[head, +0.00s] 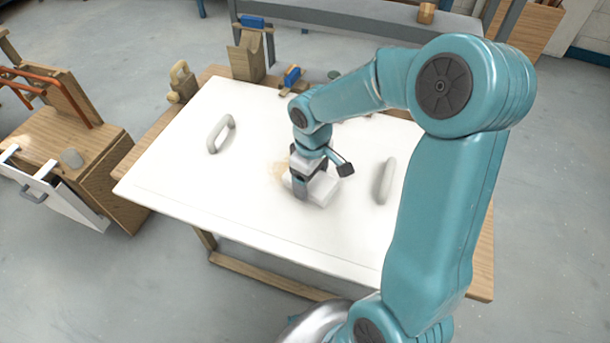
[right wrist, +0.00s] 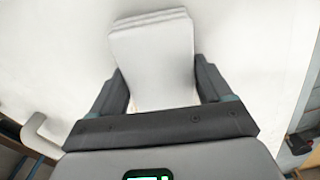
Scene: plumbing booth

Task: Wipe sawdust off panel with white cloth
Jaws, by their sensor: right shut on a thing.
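The white panel (head: 180,175) lies flat on a wooden table and has two pale handles. My right gripper (head: 303,190) is over the panel's middle, between the handles, shut on a folded white cloth (head: 322,190). The cloth appears to rest on the panel. A faint tan patch of sawdust (head: 280,170) shows just left of the gripper. In the right wrist view the layered cloth (right wrist: 152,55) sits between the two dark fingers of the gripper (right wrist: 160,85). Any sawdust under the cloth and gripper is hidden. My left gripper is not in view.
The left handle (head: 221,134) and right handle (head: 385,181) stand up from the panel on either side. Wooden blocks and blue-handled tools (head: 291,77) sit along the far table edge. A wooden cabinet (head: 95,170) with orange-handled clamps stands at the left.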

